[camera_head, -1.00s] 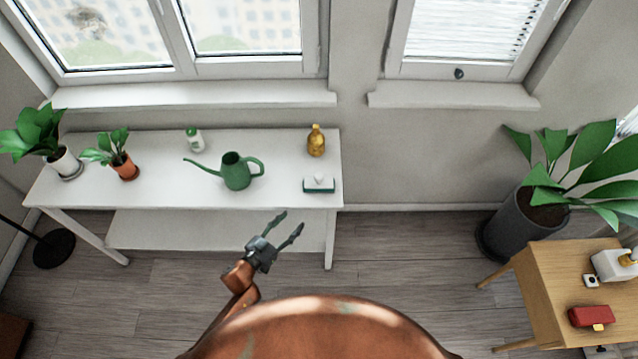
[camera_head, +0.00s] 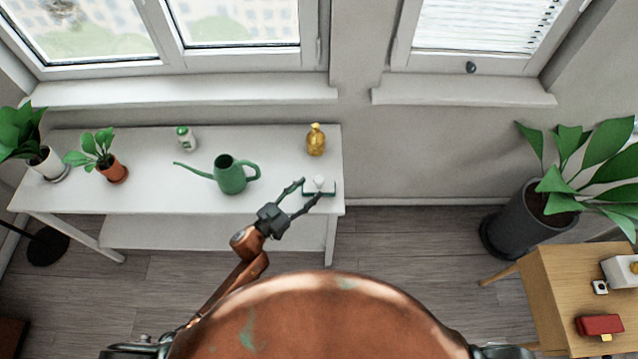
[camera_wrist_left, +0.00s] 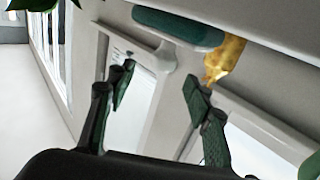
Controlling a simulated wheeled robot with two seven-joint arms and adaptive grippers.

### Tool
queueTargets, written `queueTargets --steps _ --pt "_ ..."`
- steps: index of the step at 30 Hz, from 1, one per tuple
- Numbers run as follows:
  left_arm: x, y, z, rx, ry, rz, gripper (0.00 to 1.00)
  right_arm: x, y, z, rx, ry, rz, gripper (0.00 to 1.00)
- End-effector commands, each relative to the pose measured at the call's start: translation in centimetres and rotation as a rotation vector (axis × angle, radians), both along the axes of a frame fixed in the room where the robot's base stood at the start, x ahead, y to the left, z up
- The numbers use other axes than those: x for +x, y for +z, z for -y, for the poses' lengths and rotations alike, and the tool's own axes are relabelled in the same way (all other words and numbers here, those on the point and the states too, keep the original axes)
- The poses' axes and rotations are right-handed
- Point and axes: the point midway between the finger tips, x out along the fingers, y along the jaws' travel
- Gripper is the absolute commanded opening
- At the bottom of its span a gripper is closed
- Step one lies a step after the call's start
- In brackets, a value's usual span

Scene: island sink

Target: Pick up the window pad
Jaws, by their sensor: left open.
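The window pad (camera_head: 319,188), white on top with a small knob and a dark green base, lies at the right front edge of the white table. In the left wrist view its teal base (camera_wrist_left: 178,25) shows at the top, ahead of the fingers. My left gripper (camera_head: 312,190) is open, its fingertips close to the pad, one to its left and one overlapping its front in the picture. In the left wrist view the open fingers (camera_wrist_left: 158,78) have nothing between them. I cannot tell whether they touch the pad. My right gripper is not in view.
The white table (camera_head: 270,140) also holds a gold bottle (camera_head: 316,141) behind the pad, a green watering can (camera_head: 230,177), a small white bottle (camera_head: 187,140) and potted plants at left. A wooden table (camera_head: 556,280) stands at lower right. The floor between is clear.

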Motion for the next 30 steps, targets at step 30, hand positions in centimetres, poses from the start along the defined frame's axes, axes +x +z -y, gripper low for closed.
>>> queueTargets --steps 30 --pt "4.5 -0.2 4.1 0.001 -0.002 -0.001 0.28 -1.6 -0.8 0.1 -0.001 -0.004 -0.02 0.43"
